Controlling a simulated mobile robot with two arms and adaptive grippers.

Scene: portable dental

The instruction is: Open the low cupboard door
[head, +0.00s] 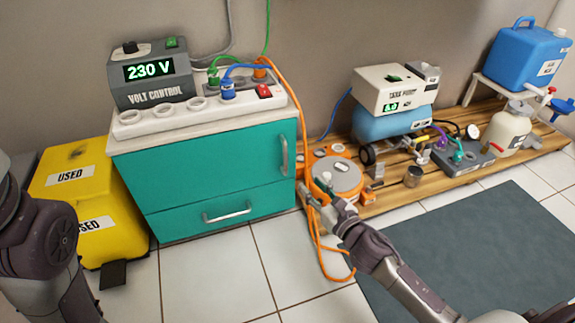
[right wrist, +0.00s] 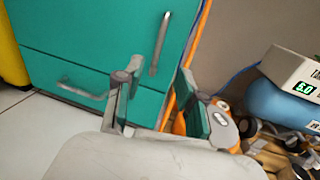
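The low teal cupboard has a wide upper door (head: 210,165) with a vertical metal handle (head: 284,156) near its right edge. The door looks shut. Below it is a drawer front (head: 220,212) with a horizontal handle (head: 227,214). In the right wrist view the door handle (right wrist: 160,45) stands beyond my gripper, near the top centre. My right gripper (right wrist: 158,105) is open, with its two fingers apart and nothing between them. In the head view the right gripper (head: 318,194) is to the right of and below the door handle, apart from it. My left arm shows at the left edge, but its gripper does not.
A yellow bin (head: 85,215) marked USED stands left of the cupboard. A volt control box (head: 150,72) and a power strip (head: 205,110) sit on top. An orange cable reel (head: 335,177) and a wooden pallet (head: 400,190) stand right.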

